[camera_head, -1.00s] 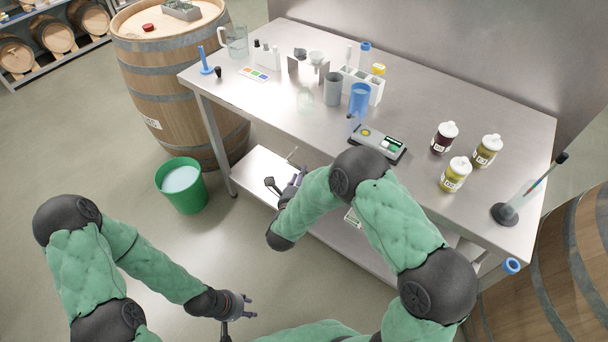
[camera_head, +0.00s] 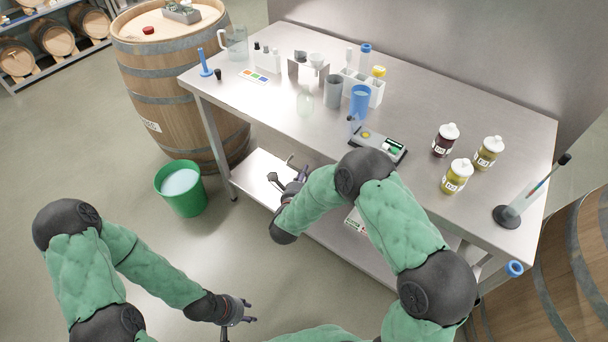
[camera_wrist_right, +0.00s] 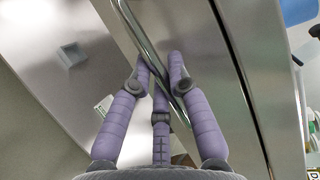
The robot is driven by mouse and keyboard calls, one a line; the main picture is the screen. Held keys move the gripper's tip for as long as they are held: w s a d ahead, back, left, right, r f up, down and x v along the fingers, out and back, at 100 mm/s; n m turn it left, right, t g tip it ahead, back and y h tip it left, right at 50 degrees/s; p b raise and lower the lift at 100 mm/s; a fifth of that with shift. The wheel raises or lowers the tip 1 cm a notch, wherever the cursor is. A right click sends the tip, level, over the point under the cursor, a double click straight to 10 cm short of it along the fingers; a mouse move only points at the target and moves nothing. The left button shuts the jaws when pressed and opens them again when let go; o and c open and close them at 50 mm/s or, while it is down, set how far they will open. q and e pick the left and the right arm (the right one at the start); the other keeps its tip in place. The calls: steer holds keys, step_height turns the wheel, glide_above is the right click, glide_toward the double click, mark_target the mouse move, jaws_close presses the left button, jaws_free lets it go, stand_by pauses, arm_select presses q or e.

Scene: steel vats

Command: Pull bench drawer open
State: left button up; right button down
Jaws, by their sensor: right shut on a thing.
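The drawer front (camera_wrist_right: 185,35) is a plain steel panel in the right wrist view, with a bright bar handle (camera_wrist_right: 132,27) running along it. My right gripper (camera_wrist_right: 168,75) has its purple fingers closed around this handle. In the head view, my right gripper (camera_head: 290,183) is at the front side of the steel bench (camera_head: 270,108), below its top. My right arm hides much of the bench front and the drawer there. My left gripper (camera_head: 249,311) is open and empty over the floor, apart from the bench.
The bench top holds bottles, a blue cup (camera_head: 359,101), a flat device (camera_head: 378,145) and a stand with a tube (camera_head: 522,197). A lower shelf (camera_head: 252,172) lies beneath. A green bucket (camera_head: 181,189) and a barrel (camera_head: 175,90) stand left. Floor in front is clear.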

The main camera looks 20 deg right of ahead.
arm_select(q)
steer(key=shift+s+a+r, duration=0.25)
steer(key=shift+s+a, duration=0.5)
steer(key=shift+a, duration=0.2)
arm_select(e)
steer(key=s+a, duration=1.5)
steer(key=a, duration=0.4)
steer(key=shift+w, duration=0.1)
steer(key=c, duration=1.2)
jaws_free()
steer(key=shift+o, duration=0.2)
steer(key=v, duration=0.7)
steer(key=shift+s, duration=0.25)
